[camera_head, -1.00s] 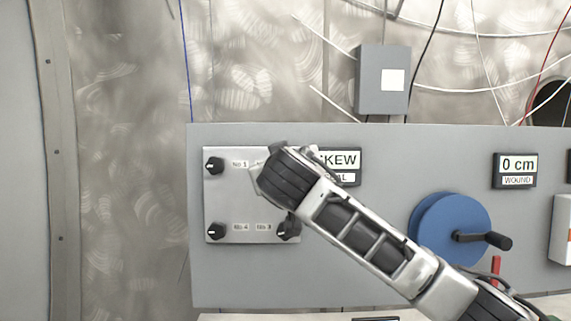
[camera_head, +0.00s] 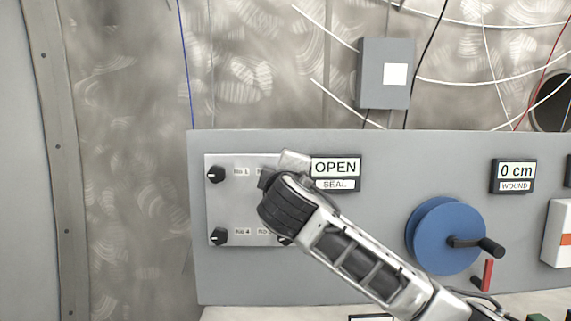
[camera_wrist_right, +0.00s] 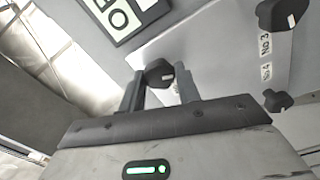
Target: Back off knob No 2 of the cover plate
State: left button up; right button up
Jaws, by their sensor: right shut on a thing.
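The silver cover plate (camera_head: 222,205) is on the grey panel, with black knobs at its corners. Knob No 1 (camera_head: 216,174) and knob No 4 (camera_head: 219,237) show at its left side. Knob No 2 (camera_wrist_right: 158,70) is between the fingers of my right gripper (camera_wrist_right: 160,82), which is shut on it. In the head view my right wrist hides knob No 2 and most of knob No 3. Knob No 3 (camera_wrist_right: 280,14) shows in the wrist view. A SEAL display (camera_head: 335,173) right of the plate reads OPEN. My left gripper is not in view.
A blue reel (camera_head: 432,232) with a black crank handle is to the right, below a WOUND display (camera_head: 514,176) reading 0 cm. A grey box (camera_head: 384,72) hangs above the panel, with loose cables around it. The panel's lower left is clear.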

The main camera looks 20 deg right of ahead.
jog(key=shift+n+p, duration=0.8)
jog(key=shift+n, duration=0.4)
jog(key=shift+f, duration=0.1)
jog(key=o, duration=1)
jog(key=b+v, duration=0.3)
jog(key=v, duration=1.3)
